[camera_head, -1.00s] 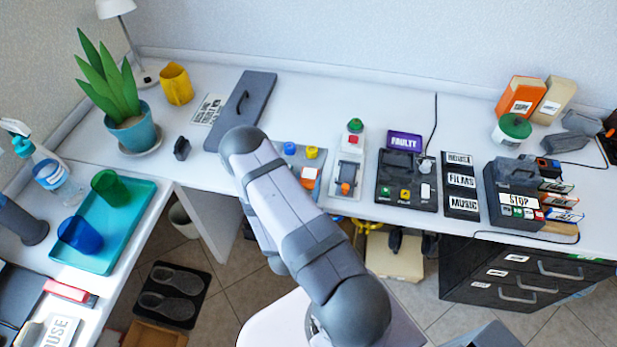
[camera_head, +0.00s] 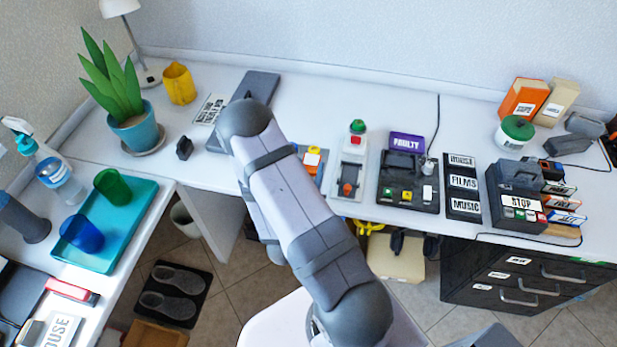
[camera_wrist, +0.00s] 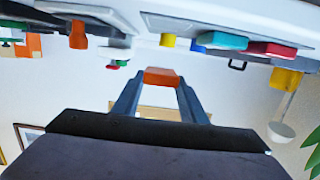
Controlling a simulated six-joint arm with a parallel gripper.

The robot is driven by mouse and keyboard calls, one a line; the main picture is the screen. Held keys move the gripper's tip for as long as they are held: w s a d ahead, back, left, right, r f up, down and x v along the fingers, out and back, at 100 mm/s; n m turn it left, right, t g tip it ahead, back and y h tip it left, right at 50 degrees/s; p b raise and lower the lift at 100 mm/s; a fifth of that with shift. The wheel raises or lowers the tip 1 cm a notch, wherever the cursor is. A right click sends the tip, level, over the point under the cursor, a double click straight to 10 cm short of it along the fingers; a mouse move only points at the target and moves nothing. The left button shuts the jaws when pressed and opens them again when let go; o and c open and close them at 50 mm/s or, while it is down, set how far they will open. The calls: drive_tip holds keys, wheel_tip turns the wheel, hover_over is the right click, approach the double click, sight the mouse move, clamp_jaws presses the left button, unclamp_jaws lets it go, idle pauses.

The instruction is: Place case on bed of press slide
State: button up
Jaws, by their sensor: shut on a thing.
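In the wrist view, my gripper (camera_wrist: 162,80) is shut on an orange case (camera_wrist: 162,76), held between the two fingertips. In the head view my gripper is hidden behind my arm. A small orange and white piece (camera_head: 312,158) shows at the arm's right edge, by a yellow knob; I cannot tell whether it is the held case. A pale upright device with a green top (camera_head: 357,127) and a red-orange block (camera_head: 348,189) stands to the right of my arm; it may be the press slide, but I cannot tell. The case is not seen touching anything but the fingers.
A black panel with buttons (camera_head: 408,182), a rack of labelled strips (camera_head: 463,185) and a dark box (camera_head: 515,197) stand to the right. A teal tray with cups (camera_head: 128,215), a plant (camera_head: 120,105) and a yellow cup (camera_head: 178,83) are at left.

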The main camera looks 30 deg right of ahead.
sight(309, 171)
drive_tip(key=shift+r, duration=1.75)
